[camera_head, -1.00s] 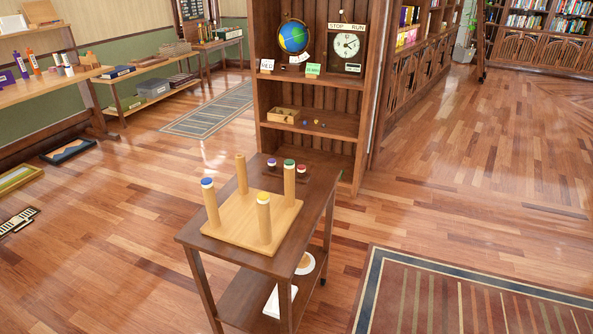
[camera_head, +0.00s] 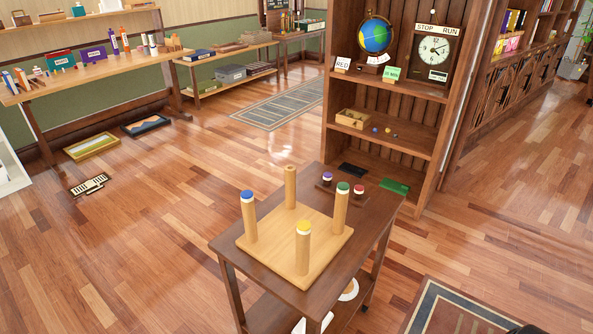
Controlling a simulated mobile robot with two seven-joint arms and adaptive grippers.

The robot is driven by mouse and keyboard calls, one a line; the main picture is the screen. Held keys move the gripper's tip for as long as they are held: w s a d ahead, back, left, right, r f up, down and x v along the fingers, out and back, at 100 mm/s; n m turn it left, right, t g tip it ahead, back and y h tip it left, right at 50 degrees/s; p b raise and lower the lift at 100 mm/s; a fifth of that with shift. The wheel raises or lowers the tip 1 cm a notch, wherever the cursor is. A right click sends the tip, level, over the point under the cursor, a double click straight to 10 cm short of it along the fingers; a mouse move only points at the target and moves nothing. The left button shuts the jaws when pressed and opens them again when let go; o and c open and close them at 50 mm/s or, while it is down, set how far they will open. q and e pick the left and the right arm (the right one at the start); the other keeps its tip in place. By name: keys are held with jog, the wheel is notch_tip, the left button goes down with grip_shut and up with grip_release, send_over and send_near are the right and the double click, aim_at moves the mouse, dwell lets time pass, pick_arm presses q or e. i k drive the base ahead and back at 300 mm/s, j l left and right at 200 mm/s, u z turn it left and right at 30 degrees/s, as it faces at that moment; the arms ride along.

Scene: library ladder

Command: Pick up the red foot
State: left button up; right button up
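A small red-topped foot (camera_head: 359,190) stands on a dark holder at the back right of the trolley top (camera_head: 230,247). A similar purple-topped foot (camera_head: 327,179) stands to its left. In front is a square wooden board (camera_head: 270,250) with upright posts: one has a blue cap (camera_head: 247,195), one a green cap (camera_head: 343,187) and one a yellow cap (camera_head: 303,227). The back post (camera_head: 290,187) has no coloured cap. The green-capped post stands close to the red foot in this view. Neither gripper is clearly in view.
A tall bookcase (camera_head: 395,135) with a globe (camera_head: 374,36) and clock (camera_head: 433,49) stands right behind the trolley. A dark shape (camera_head: 526,329) at the bottom right edge is too cropped to identify. The floor left of the trolley is mostly clear.

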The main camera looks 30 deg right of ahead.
aim_at(358, 188)
jog(key=i+l+u, duration=0.1)
jog(key=l+u, duration=0.25)
jog(key=l, duration=0.85)
jog(key=l+u, duration=0.4)
jog(key=l, duration=0.75)
jog(key=k, duration=0.05)
